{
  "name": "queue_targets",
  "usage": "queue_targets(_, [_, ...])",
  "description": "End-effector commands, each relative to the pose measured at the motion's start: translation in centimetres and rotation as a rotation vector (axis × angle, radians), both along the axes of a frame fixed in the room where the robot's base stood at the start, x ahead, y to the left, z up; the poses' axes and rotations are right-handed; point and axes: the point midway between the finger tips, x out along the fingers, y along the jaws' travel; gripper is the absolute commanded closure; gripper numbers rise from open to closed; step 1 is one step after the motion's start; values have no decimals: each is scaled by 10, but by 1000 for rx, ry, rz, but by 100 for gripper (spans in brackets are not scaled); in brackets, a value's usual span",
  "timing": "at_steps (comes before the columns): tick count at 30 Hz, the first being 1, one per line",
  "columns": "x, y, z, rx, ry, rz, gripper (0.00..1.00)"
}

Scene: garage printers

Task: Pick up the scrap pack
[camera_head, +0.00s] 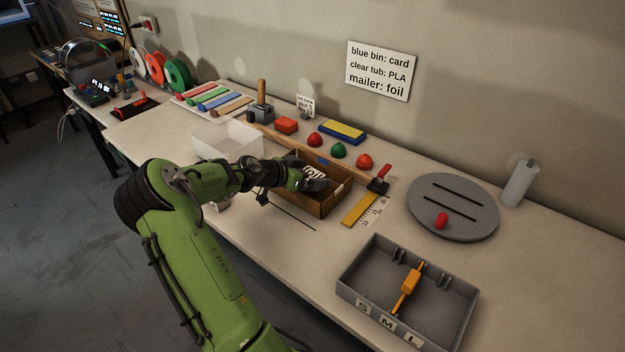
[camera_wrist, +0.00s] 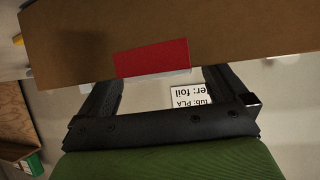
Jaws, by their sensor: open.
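An open brown cardboard box (camera_head: 338,196) stands on the bench. A small white packet with black markings (camera_head: 313,172) shows at the box, partly hidden by my gripper; I cannot tell whether it is the scrap pack. My gripper (camera_head: 318,184) reaches over the box from the left and is open. In the wrist view my two dark fingers (camera_wrist: 160,80) stand apart. A red piece with a pale edge (camera_wrist: 152,58) shows between them against a brown cardboard surface (camera_wrist: 230,30). I cannot tell whether that piece is a pack or a label, or whether the fingers touch it.
A clear tub (camera_head: 228,138) stands left of the box. A yellow ruler (camera_head: 359,209) and a red-handled tool (camera_head: 380,177) lie to its right. A grey tray marked S, M, L (camera_head: 455,310) is nearer. A wall sign (camera_head: 380,70) names card, PLA and foil.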

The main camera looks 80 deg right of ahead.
Motion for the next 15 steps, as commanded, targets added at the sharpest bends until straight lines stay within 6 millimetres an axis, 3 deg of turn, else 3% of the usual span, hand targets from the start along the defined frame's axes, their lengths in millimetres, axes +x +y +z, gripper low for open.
queue_targets(3, [0, 0, 1, 0, 0, 0, 2])
queue_targets(12, [0, 1, 1, 0, 0, 0, 48])
queue_targets(15, [0, 1, 1, 0, 0, 0, 50])
